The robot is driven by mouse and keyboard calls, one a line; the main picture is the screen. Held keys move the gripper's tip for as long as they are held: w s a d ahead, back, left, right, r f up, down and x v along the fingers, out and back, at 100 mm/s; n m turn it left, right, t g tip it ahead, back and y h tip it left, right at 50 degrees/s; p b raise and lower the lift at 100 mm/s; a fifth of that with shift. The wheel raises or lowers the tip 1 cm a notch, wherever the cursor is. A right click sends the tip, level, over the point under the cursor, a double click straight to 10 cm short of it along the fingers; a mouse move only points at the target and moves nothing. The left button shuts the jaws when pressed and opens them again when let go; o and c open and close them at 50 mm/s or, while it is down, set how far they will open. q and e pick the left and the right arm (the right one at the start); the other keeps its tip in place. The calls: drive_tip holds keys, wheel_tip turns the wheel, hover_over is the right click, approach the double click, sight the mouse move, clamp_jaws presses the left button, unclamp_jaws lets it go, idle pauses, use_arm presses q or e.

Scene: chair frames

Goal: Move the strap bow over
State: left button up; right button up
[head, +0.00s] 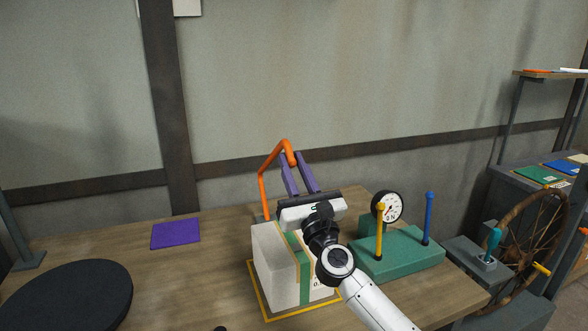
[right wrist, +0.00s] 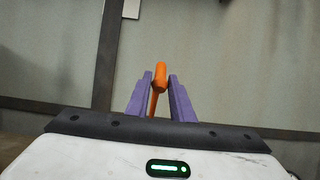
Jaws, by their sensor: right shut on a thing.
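The orange strap bow (head: 262,192) is a bent bar behind the pale block (head: 268,262). It rises upright, slopes up to the right and ends in a short downturned end. My right gripper (head: 292,158) has purple fingers, shut on that end. In the right wrist view the bow's orange end (right wrist: 160,76) sits between the fingertips of my right gripper (right wrist: 160,80). The bow's foot is near the block's back left corner; whether it is joined to something there is hidden. The block has a green and tan band, partly covered by my arm. My left gripper is not in view.
A yellow outline (head: 268,306) surrounds the block on the wooden table. A green base (head: 400,254) with yellow and blue posts and a dial (head: 387,207) stands at right. A purple square (head: 175,234) and a black disc (head: 66,296) lie left, with bare table between.

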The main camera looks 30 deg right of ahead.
sight(285, 141)
drive_tip(key=shift+r, duration=0.3)
drive_tip(key=shift+x, duration=3.4)
drive_tip(key=shift+b+x, duration=0.5)
drive_tip(key=shift+x, duration=2)
drive_tip(key=shift+r, duration=0.2)
